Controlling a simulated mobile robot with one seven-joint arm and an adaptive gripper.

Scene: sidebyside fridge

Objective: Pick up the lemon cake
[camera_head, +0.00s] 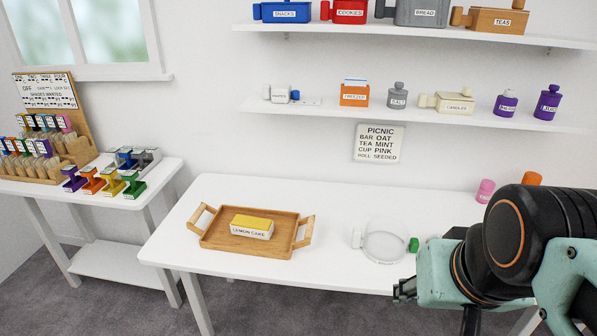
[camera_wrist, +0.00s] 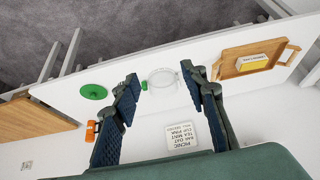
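The lemon cake (camera_head: 251,227) is a small block with a yellow top and a white side labelled "LEMON CAKE". It lies on a wooden tray (camera_head: 215,244) with two raised handles, on the white table. In the wrist view the cake (camera_wrist: 252,63) is at the upper right, on the tray (camera_wrist: 228,67). My gripper (camera_head: 404,290) is to the right of the tray and apart from it, near the table's front edge in the head view. In the wrist view my gripper (camera_wrist: 162,86) has its fingers wide apart with nothing held between them.
A clear round container (camera_head: 384,243) stands between tray and arm, beside a green item (camera_head: 413,244). Pink (camera_head: 486,190) and orange (camera_head: 532,179) items stand at the back right. Wall shelves (camera_head: 400,109) hold labelled containers. A side table (camera_head: 150,178) with colourful stamp-like items is at left.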

